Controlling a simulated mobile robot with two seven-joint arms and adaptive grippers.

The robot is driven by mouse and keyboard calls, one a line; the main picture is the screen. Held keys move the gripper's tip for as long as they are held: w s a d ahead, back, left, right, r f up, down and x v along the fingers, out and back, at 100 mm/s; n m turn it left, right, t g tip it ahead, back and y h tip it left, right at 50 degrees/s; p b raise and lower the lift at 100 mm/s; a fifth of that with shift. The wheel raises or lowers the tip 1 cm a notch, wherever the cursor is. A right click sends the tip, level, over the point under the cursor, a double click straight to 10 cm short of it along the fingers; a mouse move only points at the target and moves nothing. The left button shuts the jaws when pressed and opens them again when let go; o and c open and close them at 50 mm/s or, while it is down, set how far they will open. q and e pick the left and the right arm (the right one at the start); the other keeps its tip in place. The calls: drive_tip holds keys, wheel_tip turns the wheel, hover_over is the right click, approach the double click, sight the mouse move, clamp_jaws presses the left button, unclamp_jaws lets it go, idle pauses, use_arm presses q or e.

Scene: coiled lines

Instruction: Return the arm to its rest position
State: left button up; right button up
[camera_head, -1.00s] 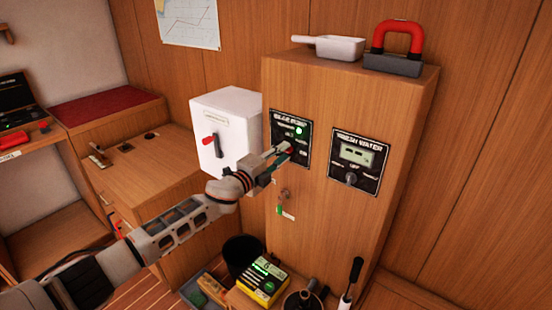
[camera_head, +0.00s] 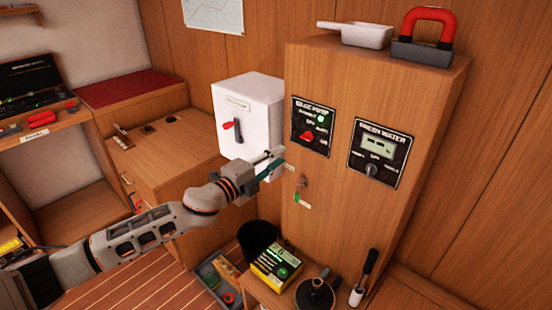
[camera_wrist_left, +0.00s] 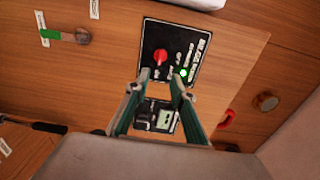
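My left arm (camera_head: 165,224) reaches in from the left in the head view. Its gripper (camera_head: 277,160) is in front of the wooden cabinet, just left of and below the bilge pump panel (camera_head: 325,112), and apart from the red knob (camera_head: 307,136). In the left wrist view the two fingers of the left gripper (camera_wrist_left: 157,86) are apart with nothing between them. Beyond them show the bilge pump panel (camera_wrist_left: 204,44), its red knob (camera_wrist_left: 160,56) and a lit green lamp (camera_wrist_left: 183,73). My right gripper is in neither view.
The white box (camera_head: 262,92) with a red-tipped switch stands close behind the left gripper. A small green-tagged valve (camera_head: 302,185) sits below the panel. A fresh water panel (camera_head: 392,133) is to the right. A black bin (camera_head: 258,238) and yellow-black box (camera_head: 276,264) stand below.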

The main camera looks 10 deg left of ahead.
use_arm(q)
drive_tip(key=s+a+f+n+y, duration=0.1)
drive_tip(key=s+f+n+y, duration=0.2)
drive_tip(key=s+f+n, duration=1.15)
drive_tip(key=s+a+f+n+g+y, duration=0.2)
drive_tip(key=s+a+f, duration=0.4)
drive_tip(key=s+f, duration=0.3)
drive_tip(key=s+a+f+n+g+y, duration=0.1)
drive_tip(key=s+a+f+n, duration=0.3)
drive_tip(key=s+f, duration=0.5)
drive_tip(key=s+a+y, duration=0.1)
drive_tip(key=s+a, duration=0.1)
drive_tip(key=s, duration=0.1)
drive_tip(key=shift+s+f+g+y, duration=0.15)
drive_tip(key=shift+f+g+y, duration=0.05)
drive_tip(key=shift+g+y, duration=0.2)
